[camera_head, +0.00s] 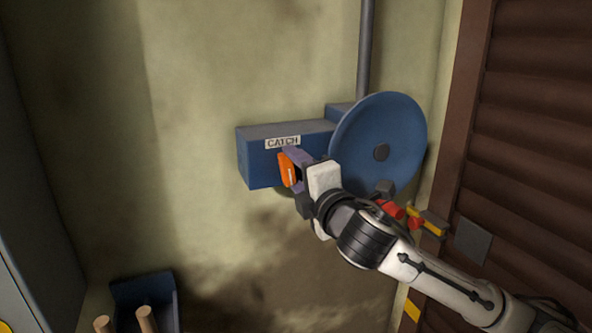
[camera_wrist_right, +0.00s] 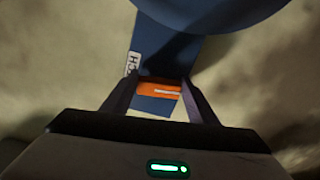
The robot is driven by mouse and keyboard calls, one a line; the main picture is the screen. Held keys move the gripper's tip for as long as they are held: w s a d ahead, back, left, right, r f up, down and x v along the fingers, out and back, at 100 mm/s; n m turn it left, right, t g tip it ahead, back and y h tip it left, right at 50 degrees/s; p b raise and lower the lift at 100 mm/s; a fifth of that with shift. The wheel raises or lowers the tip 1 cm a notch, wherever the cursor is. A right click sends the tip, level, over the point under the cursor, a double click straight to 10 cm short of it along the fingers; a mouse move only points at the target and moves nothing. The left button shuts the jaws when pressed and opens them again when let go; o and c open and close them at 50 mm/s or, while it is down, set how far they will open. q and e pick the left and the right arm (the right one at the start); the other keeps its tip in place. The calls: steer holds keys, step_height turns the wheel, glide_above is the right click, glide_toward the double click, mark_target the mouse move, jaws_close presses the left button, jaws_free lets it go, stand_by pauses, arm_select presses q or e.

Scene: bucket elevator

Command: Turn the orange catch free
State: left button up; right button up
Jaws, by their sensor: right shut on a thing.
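The orange catch (camera_head: 287,170) sits on the front of a blue box (camera_head: 257,163) with a white CATCH label (camera_head: 283,142). My right gripper (camera_head: 293,165) reaches in from the lower right and is shut on the catch. In the right wrist view the orange catch (camera_wrist_right: 158,90) lies between the two dark fingers of the right gripper (camera_wrist_right: 157,95), with a pale line along it. The gripper hides part of the catch in the head view. My left gripper is not in view.
A large blue disc (camera_head: 400,130) stands right of the box, with a grey pipe (camera_head: 366,50) rising above. Red and yellow parts (camera_head: 428,222) lie close behind my right arm. A brown slatted shutter (camera_head: 535,120) fills the right. A blue holder with wooden handles (camera_head: 147,318) is at lower left.

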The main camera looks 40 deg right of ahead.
steer(key=shift+f+m, duration=0.15)
steer(key=shift+m, duration=0.75)
steer(key=o, duration=1)
steer(key=shift+o, duration=0.2)
